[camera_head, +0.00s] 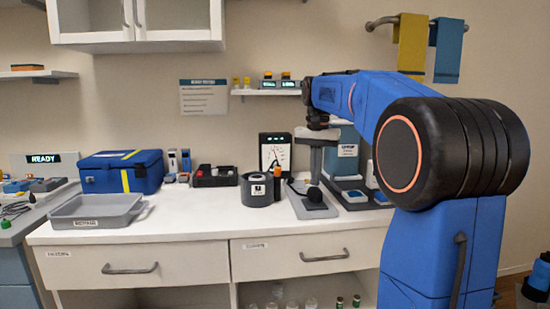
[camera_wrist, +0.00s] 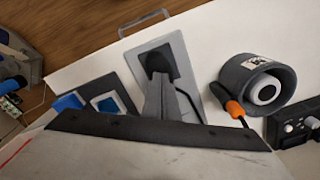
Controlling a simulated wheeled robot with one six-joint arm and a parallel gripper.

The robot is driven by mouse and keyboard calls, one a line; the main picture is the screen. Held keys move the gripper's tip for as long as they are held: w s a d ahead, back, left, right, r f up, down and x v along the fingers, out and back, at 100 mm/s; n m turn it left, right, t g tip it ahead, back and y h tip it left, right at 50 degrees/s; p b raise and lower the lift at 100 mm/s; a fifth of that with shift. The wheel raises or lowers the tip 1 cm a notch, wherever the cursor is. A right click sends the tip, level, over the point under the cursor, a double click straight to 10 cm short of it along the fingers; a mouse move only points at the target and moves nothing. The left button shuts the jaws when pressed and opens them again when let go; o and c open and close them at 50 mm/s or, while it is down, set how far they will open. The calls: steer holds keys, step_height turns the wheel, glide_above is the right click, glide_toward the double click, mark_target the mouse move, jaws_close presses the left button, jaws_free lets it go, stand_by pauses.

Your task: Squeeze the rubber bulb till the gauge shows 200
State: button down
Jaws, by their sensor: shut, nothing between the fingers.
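The rubber bulb (camera_head: 314,195) is black and rounded and sits on a grey base plate (camera_head: 318,211) on the counter. It also shows in the wrist view as a dark shape (camera_wrist: 158,60). The gauge (camera_head: 275,153) is a black-framed white dial standing at the back; its needle shows, but its figures are too small to read. My gripper (camera_head: 316,183) points down with its grey fingers together and empty, over or right at the bulb. In the wrist view my gripper (camera_wrist: 161,82) overlaps part of the bulb, so I cannot tell whether they touch.
A dark grey round canister (camera_head: 256,192) and an orange-handled tool (camera_wrist: 235,108) stand close beside the plate. A dark tray (camera_head: 352,186) with blue and white items is on the other side. A grey tray (camera_head: 95,212) and blue case (camera_head: 118,174) are at left. The counter front is clear.

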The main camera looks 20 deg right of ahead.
steer(key=shift+f, duration=1.1)
steer(key=shift+r, duration=1.1)
steer(key=shift+f, duration=1.1)
steer(key=shift+r, duration=1.1)
